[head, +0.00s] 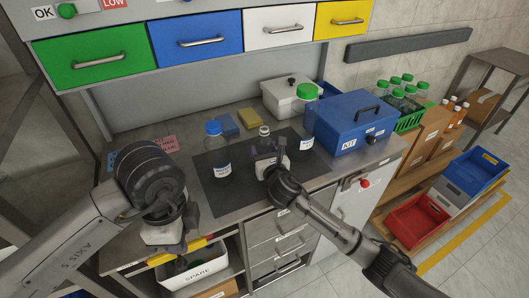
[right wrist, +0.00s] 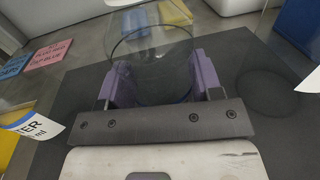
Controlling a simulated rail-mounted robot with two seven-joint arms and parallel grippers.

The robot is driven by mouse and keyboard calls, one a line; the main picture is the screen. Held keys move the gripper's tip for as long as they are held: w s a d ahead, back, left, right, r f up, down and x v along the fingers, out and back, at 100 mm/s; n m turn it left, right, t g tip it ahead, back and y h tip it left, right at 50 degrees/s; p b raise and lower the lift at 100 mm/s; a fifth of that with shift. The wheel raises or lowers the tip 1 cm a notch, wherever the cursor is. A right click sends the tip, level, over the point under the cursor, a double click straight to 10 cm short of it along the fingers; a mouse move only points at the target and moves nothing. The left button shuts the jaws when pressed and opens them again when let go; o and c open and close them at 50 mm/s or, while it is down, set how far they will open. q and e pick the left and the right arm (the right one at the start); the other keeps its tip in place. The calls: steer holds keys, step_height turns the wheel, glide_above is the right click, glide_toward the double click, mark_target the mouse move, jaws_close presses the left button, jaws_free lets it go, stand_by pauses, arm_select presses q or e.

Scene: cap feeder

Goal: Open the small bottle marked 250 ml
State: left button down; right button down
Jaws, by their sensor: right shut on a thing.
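A small clear bottle (head: 264,131) with a pale top stands on the dark mat (head: 235,196). I cannot tell whether the pale top is a cap or a bare neck, and I cannot read its label. My right gripper (head: 270,157) is shut around the bottle's body. In the right wrist view, its purple fingers (right wrist: 159,82) press both sides of the clear glass (right wrist: 153,55). My left gripper (head: 166,240) hangs at the lower left, by the bench's front edge. Its fingers are not clear.
A blue-capped bottle (head: 216,155) stands left of the small bottle, and a green-capped bottle (head: 306,120) stands to the right. A blue KIT box (head: 345,128) is further right. Blue (head: 225,124) and yellow (head: 249,118) blocks lie behind. A SPARE bin (head: 190,280) is below the bench.

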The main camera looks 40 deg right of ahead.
steer(key=shift+c, duration=1.4)
jaws_free()
steer(key=shift+f, duration=0.1)
